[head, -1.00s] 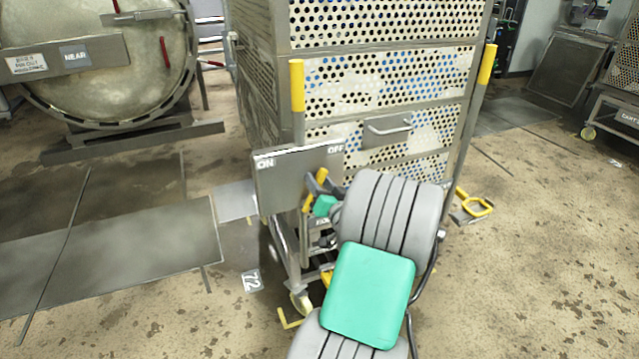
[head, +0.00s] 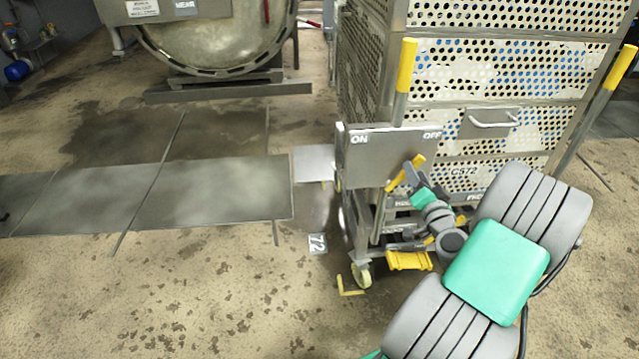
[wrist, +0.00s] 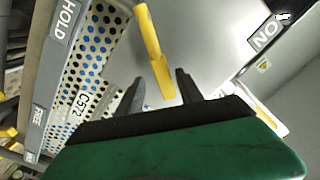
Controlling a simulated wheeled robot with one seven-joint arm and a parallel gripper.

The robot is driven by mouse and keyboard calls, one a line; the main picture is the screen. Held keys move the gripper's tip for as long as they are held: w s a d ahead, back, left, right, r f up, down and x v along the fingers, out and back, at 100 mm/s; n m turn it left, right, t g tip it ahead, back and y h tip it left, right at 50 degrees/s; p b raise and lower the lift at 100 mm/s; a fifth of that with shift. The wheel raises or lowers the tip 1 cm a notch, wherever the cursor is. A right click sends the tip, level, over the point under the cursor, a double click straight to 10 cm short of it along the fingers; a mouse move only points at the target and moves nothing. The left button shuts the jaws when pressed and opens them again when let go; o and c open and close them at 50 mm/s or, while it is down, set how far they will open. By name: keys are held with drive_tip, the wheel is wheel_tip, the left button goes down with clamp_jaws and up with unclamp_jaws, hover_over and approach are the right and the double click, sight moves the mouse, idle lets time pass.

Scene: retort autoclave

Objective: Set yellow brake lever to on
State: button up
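The yellow brake lever (head: 396,182) stands at a grey plate (head: 375,160) on the front of the perforated cart. The plate reads ON at its left and OFF at its right. The lever slants, its upper end leaning right towards OFF. My gripper (head: 412,176) is at the lever and hides part of it. In the wrist view the yellow lever (wrist: 154,50) runs down between the two dark fingers of my gripper (wrist: 160,92). The fingers are apart, with gaps visible on both sides of the lever. The ON label (wrist: 268,33) shows at the upper right there.
The tall perforated cart (head: 480,90) has yellow-topped posts (head: 407,66) and a front handle (head: 492,119). A yellow part (head: 408,261) sits low by its wheel (head: 362,274). HOLD (wrist: 66,20) and FREE labels show in the wrist view. The floor at left is clear.

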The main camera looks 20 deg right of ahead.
drive_tip(key=v, duration=0.6)
drive_tip(key=w+a+r+n+g+y+p, duration=0.2)
drive_tip(key=w+a+n+y+p, duration=0.15)
drive_tip(key=a, duration=0.45)
drive_tip(key=w+a+r+n+g+y+p, duration=0.2)
drive_tip(key=w+a+n+y+p, duration=0.15)
drive_tip(key=a, duration=0.45)
drive_tip(key=s+a+r+n+g+p, duration=0.2)
drive_tip(key=a+g, duration=0.1)
drive_tip(key=a, duration=0.3)
drive_tip(key=s+a+r+n+g+y+p, duration=0.1)
drive_tip(key=a+r+n+g+p, duration=0.1)
drive_tip(key=a, duration=0.4)
drive_tip(key=shift+s+r+g+p, duration=0.25)
drive_tip(key=shift+s+g+p, duration=0.2)
drive_tip(key=shift+p, duration=0.4)
drive_tip(key=shift+w, duration=0.1)
